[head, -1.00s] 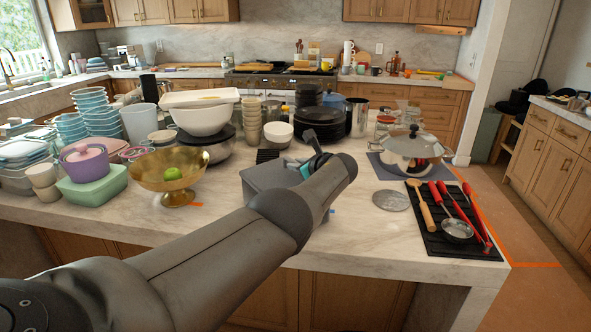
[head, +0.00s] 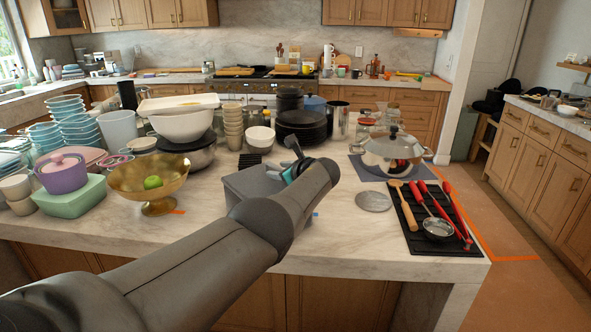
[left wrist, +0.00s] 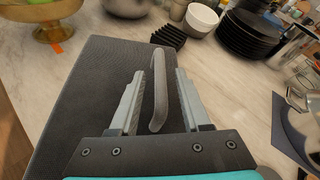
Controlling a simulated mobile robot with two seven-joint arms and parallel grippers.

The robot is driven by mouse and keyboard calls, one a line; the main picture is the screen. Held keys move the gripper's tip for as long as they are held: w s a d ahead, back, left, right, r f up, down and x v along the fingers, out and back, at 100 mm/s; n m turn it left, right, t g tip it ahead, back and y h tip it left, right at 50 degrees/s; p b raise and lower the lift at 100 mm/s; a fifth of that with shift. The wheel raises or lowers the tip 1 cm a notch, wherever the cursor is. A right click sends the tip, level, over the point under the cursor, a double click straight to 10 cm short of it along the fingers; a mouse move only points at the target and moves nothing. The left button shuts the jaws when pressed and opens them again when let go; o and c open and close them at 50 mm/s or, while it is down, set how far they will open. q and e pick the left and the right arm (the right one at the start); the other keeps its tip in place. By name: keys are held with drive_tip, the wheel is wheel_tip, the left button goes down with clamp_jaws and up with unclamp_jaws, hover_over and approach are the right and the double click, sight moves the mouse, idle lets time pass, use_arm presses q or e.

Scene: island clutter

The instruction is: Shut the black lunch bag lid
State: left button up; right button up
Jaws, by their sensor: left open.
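The lunch bag (head: 250,184) is a dark grey box near the front of the island, partly hidden behind my left arm in the head view. In the left wrist view, its dark woven top (left wrist: 85,95) fills the left and middle, with a raised grey loop handle (left wrist: 158,92). My left gripper (head: 292,168) is over the bag. In the left wrist view, its open fingers (left wrist: 157,78) are on either side of the handle, with gaps showing. Whether the lid is raised is unclear. My right gripper is not in view.
A gold bowl (head: 120,178) with a green fruit stands left of the bag. A black rack (head: 249,160) and stacked black pans (head: 300,135) are behind. A metal disc (head: 373,201), a pot (head: 391,158) and utensils on a black mat (head: 420,241) are to the right.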

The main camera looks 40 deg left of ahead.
use_arm(q)
drive_tip(key=p+v, duration=0.4)
drive_tip(key=p, duration=0.1)
drive_tip(key=shift+s+d+r, duration=0.1)
drive_tip(key=shift+d+r, duration=0.2)
drive_tip(key=p+v, duration=0.3)
drive_tip(key=v, duration=0.7)
drive_tip(key=shift+p, duration=0.3)
drive_tip(key=shift+s+d+f, duration=0.1)
drive_tip(key=shift+f, duration=0.05)
